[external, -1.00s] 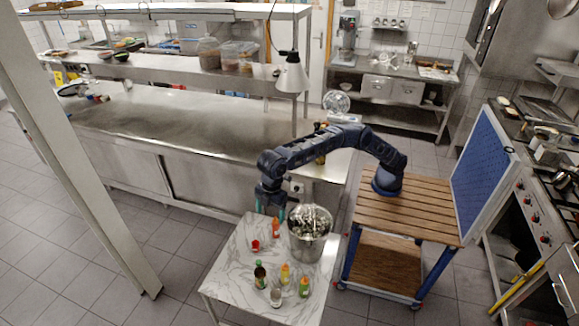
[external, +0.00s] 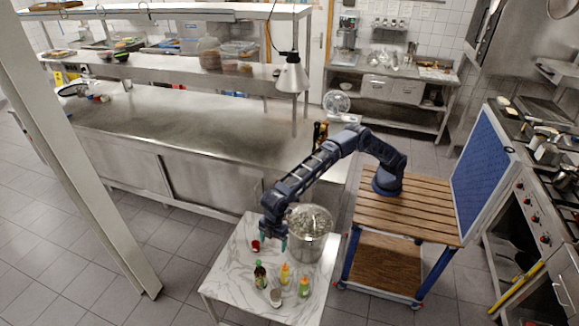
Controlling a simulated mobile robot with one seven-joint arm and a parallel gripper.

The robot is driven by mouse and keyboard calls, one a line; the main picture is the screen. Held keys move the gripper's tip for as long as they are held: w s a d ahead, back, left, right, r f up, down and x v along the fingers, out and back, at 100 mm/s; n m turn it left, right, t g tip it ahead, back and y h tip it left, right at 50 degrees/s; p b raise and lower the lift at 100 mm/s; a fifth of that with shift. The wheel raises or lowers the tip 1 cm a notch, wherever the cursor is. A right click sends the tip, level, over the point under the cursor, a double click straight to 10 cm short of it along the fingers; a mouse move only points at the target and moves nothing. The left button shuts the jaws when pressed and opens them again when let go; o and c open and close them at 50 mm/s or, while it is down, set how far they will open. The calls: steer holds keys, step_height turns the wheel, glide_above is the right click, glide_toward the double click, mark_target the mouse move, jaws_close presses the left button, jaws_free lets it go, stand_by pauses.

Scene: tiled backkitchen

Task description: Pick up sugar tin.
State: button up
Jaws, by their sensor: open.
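My gripper (external: 274,242) points down over the marble-topped table, its teal fingers apart and nothing visibly held. A small red tin (external: 256,246) stands on the table just left of the fingers, partly hidden by them. A small pale jar (external: 275,297) stands near the front edge. No label is readable, so I cannot tell which of these is the sugar tin. The red-orange bottle seen earlier behind the tin is now hidden by my gripper.
A large metal pot (external: 310,238) stands close to the right of my gripper. A dark green bottle (external: 260,275), a yellow bottle (external: 285,275) and a green-yellow bottle (external: 304,287) stand in front. The left side of the marble table (external: 228,272) is clear.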

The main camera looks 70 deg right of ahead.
glide_toward(275, 297)
steer(key=d+f, duration=0.2)
steer(key=shift+w+f, duration=0.25)
steer(key=shift+f, duration=0.1)
steer(key=f, duration=0.3)
steer(key=a+f, duration=0.1)
steer(key=f, duration=0.6)
steer(key=shift+a+f, duration=0.25)
steer(key=shift+a, duration=0.1)
steer(key=c, duration=1.3)
